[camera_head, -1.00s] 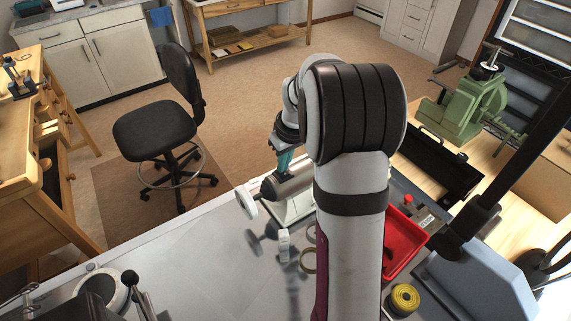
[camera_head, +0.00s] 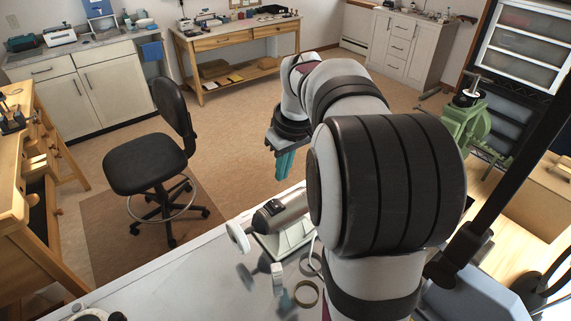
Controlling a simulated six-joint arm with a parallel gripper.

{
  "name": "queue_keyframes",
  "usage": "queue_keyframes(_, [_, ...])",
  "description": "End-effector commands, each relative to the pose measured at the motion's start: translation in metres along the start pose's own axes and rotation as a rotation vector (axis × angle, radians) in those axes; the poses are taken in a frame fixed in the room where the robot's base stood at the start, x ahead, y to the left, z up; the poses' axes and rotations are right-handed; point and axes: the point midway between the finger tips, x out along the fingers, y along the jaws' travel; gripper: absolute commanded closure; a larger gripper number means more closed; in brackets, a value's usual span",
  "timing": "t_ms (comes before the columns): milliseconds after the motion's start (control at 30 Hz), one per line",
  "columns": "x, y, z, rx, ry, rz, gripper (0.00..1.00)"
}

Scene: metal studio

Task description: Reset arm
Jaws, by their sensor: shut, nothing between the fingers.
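My gripper (camera_head: 284,165) has teal fingers and hangs pointing down past the far edge of the metal table (camera_head: 200,287). It is shut with nothing visible in it. It is above and behind a grey cylindrical machine (camera_head: 283,217) with a white wheel, apart from it. My arm rises from the lower right and hides the middle right of the table.
A white block (camera_head: 278,274) and a brass-coloured ring (camera_head: 306,293) lie on the table near the machine. A green vise (camera_head: 464,122) stands at the right. A black chair (camera_head: 150,155) stands on the floor beyond the table. The table's left part is largely clear.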

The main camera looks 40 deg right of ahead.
Motion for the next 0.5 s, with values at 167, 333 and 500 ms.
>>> queue_keyframes(167, [-0.020,0.000,0.005,0.000,0.000,0.001,1.00])
queue_keyframes(333, [-0.024,0.000,0.006,0.000,0.000,0.000,1.00])
queue_keyframes(500, [-0.024,0.000,0.006,0.000,0.000,0.000,1.00])
